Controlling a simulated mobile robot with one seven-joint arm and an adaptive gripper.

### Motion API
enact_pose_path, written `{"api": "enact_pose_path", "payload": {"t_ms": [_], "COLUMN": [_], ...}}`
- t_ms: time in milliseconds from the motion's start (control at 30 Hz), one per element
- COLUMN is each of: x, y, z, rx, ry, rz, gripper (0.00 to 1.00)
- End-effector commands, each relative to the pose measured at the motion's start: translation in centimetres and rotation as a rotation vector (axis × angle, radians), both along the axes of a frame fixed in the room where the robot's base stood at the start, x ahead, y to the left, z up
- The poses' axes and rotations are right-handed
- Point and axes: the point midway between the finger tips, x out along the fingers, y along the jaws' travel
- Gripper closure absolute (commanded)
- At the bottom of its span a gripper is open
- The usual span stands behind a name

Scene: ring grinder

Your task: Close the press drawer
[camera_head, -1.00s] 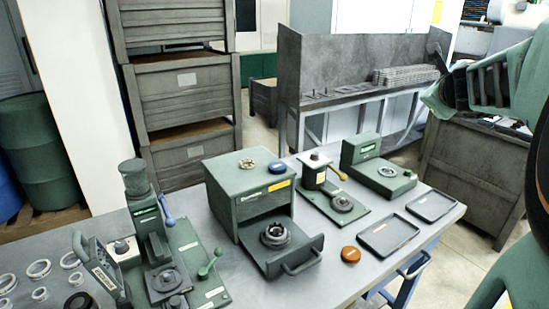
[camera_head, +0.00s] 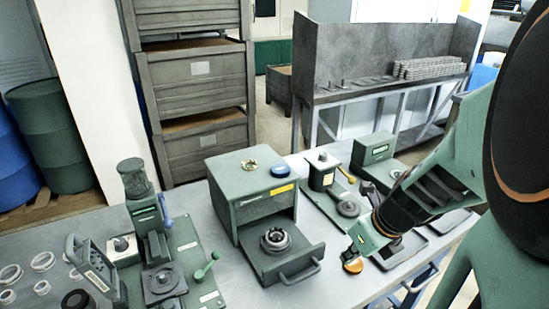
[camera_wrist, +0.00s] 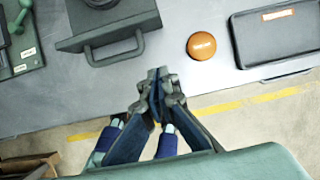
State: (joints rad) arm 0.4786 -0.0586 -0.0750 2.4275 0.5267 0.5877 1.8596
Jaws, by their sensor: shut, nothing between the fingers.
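The press (camera_head: 250,182) is a green box on the table with a yellow label. Its drawer (camera_head: 273,262) is pulled out at the front, with a dark round part (camera_head: 275,241) sitting in it. The drawer handle (camera_head: 300,274) faces the table's front edge. In the wrist view the handle (camera_wrist: 113,48) shows at the upper left. My gripper (camera_head: 352,252) is to the right of the drawer, apart from it. In the wrist view my gripper (camera_wrist: 157,78) is shut and empty, pointing towards the table edge, below and right of the handle.
An orange disc (camera_wrist: 201,46) and a dark tray (camera_wrist: 278,36) lie on the table right of the drawer. A green lever press (camera_head: 150,225) stands to the left. A scale (camera_head: 374,160) is at the back right.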

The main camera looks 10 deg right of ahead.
Motion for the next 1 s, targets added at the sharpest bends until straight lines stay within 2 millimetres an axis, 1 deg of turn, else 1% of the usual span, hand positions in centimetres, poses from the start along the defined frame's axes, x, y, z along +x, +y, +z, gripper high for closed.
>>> {"api": "enact_pose_path", "payload": {"t_ms": [33, 100, 700, 733, 800, 900, 1000], "x": [0.2, 0.5, 3.0, 3.1, 4.3, 5.6, 6.4], "y": [0.1, 0.2, 0.9, 1.0, 1.4, 1.8, 2.0], "z": [-1.1, -1.9, -8.2, -8.5, -8.0, -7.9, -7.9], "rx": [-0.001, -0.001, -0.001, -0.001, -0.003, -0.002, -0.002], "ry": [0.000, -0.001, -0.003, -0.003, -0.002, -0.003, -0.003], "rz": [0.002, 0.003, 0.002, 0.002, 0.005, 0.003, 0.002], "gripper": [1.00, 1.00, 1.00, 1.00, 1.00, 1.00, 1.00]}}
